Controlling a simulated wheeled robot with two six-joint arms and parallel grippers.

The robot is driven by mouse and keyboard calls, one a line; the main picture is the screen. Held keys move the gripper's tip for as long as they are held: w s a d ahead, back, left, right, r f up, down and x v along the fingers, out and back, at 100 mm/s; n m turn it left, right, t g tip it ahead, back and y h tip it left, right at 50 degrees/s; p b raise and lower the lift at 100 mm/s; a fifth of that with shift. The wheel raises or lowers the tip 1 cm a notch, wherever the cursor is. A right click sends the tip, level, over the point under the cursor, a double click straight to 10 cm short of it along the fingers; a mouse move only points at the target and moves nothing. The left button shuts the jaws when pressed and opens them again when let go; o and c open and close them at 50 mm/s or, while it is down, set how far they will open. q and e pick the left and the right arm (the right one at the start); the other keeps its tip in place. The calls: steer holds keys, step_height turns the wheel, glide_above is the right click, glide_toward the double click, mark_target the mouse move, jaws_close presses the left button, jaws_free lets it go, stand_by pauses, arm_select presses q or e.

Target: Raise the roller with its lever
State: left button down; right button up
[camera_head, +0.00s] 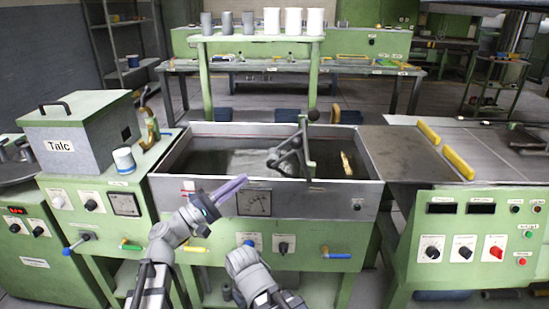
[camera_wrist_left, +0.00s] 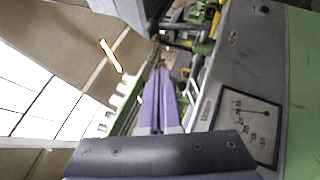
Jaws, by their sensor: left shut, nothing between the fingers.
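A metal trough (camera_head: 330,199) stands in the middle of the head view. Inside it a grey bracket and bar assembly (camera_head: 288,154) rises above the dark interior; I cannot tell for certain which part is the roller. A lever with a black knob (camera_head: 313,115) stands up at its top right. My left gripper (camera_head: 243,180), with purple fingers, is over the trough's front wall, left of and nearer than the lever, and apart from it. Its fingers (camera_wrist_left: 158,72) are together and empty in the left wrist view.
A gauge (camera_head: 254,203) is on the trough's front and also shows in the wrist view (camera_wrist_left: 247,126). A Talc box (camera_head: 70,145) and white cup (camera_head: 123,160) stand at left. A flat plate with yellow bars (camera_head: 458,163) lies at right. Space above the trough is open around the lever.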

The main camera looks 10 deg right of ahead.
arm_select(q)
steer(key=shift+w+a+r+n+t, duration=0.2)
steer(key=shift+a+r+n+t, duration=0.1)
steer(key=shift+a, duration=0.05)
steer(key=shift+d, duration=0.1)
steer(key=s+p+x, duration=0.1)
steer(key=p+x, duration=0.2)
steer(key=x, duration=0.3)
steer(key=s+p+x, duration=0.1)
steer(key=p+x, duration=0.1)
steer(key=x, duration=0.4)
steer(key=shift+s+d+r+p, duration=0.3)
steer(key=shift+d+r+p, duration=0.15)
steer(key=shift+d, duration=0.2)
steer(key=shift+r, duration=0.1)
